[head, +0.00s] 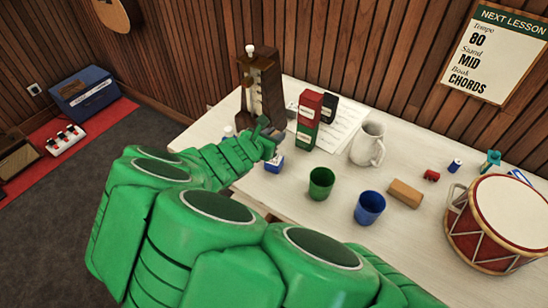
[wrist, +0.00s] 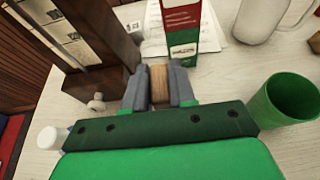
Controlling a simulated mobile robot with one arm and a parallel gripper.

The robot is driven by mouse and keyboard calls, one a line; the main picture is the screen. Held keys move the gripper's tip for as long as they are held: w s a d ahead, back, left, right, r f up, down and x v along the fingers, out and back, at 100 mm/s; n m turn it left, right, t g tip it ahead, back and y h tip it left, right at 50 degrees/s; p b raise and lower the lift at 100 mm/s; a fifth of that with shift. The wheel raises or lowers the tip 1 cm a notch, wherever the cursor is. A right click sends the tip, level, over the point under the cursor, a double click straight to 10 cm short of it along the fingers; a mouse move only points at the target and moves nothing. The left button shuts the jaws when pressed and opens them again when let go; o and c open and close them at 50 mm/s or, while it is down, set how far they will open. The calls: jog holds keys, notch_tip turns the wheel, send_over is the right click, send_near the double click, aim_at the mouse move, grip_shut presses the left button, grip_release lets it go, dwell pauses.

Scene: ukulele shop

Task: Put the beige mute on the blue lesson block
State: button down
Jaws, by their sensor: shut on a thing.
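My gripper (head: 268,140) reaches over the left part of the white table. In the wrist view its two grey fingers (wrist: 159,88) are shut on a small tan piece, which looks like the beige mute (wrist: 159,84). In the head view I cannot make the mute out at the fingers. A blue block with a white label, which looks like the blue lesson block (head: 274,162), is just below the gripper, partly covered by it. I cannot tell whether the mute touches it. The block is hidden in the wrist view.
A brown metronome (head: 262,85) stands behind the gripper. A red block (head: 310,104) sits on a green block (head: 305,137), near a black block (head: 328,108). A green cup (head: 321,183), blue cup (head: 369,207), white mug (head: 367,143) and tan block (head: 405,193) stand to the right.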

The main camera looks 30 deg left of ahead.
jog(key=shift+f, duration=3.85)
jog(key=shift+f, duration=0.1)
jog(key=c, duration=0.9)
grip_release()
jog(key=shift+c, duration=0.2)
jog(key=shift+s, duration=0.2)
jog(key=shift+v, duration=3.6)
